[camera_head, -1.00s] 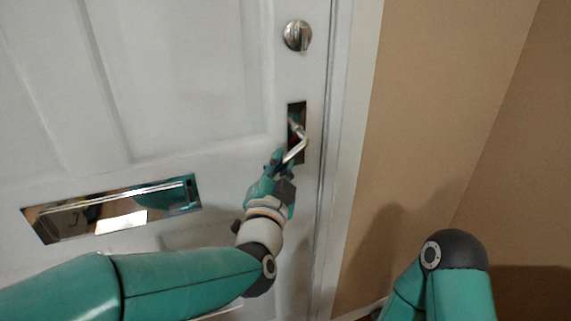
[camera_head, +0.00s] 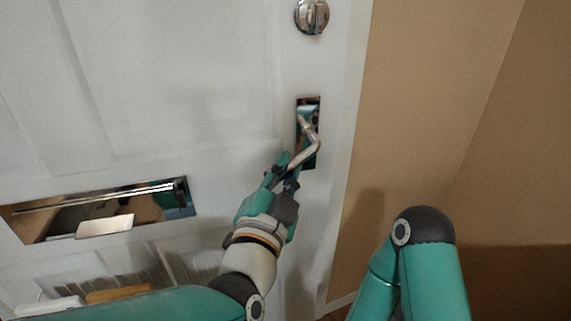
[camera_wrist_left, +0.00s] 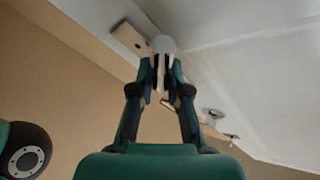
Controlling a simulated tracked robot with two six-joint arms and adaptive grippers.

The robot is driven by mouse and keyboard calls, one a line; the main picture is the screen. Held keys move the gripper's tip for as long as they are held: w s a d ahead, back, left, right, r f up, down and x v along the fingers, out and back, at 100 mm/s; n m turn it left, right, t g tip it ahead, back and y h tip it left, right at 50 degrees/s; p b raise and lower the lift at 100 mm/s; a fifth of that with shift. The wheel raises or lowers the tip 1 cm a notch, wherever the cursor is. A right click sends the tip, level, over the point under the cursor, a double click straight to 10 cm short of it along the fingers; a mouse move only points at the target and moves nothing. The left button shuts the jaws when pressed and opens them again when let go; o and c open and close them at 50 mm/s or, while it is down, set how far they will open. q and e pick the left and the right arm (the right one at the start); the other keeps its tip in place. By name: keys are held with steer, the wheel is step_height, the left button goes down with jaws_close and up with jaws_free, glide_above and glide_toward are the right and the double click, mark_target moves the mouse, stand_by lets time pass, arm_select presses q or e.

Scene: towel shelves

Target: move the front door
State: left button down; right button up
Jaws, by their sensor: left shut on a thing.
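The white front door (camera_head: 190,90) fills the left and middle of the head view. Its bent silver lever handle (camera_head: 317,148) stands out from a dark, shiny upright plate (camera_head: 310,104) near the door's right edge. My left gripper (camera_head: 283,168) is shut on the free end of the lever, left of and below the plate. In the left wrist view its fingers (camera_wrist_left: 161,78) come together on a pale piece; the exact contact is hard to make out. The right arm's elbow shows at the lower right of the head view, but its gripper is out of view.
A round silver lock knob (camera_head: 312,16) sits above the plate. A shiny mail slot (camera_head: 100,212) is at the left, with brush-like bristles (camera_head: 135,262) below it. A tan wall (camera_head: 440,100) stands to the right of the white door frame.

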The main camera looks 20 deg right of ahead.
arm_select(q)
steer(key=c, duration=1.2)
jaws_free()
steer(key=shift+a+r, duration=0.1)
steer(key=shift+r, duration=0.2)
steer(key=shift+o, duration=0.4)
steer(key=shift+f, duration=0.2)
steer(key=shift+s, duration=0.1)
steer(key=shift+s, duration=0.15)
steer(key=v, duration=0.6)
steer(key=shift+s+a, duration=0.3)
steer(key=shift+s, duration=0.05)
steer(key=shift+f, duration=0.1)
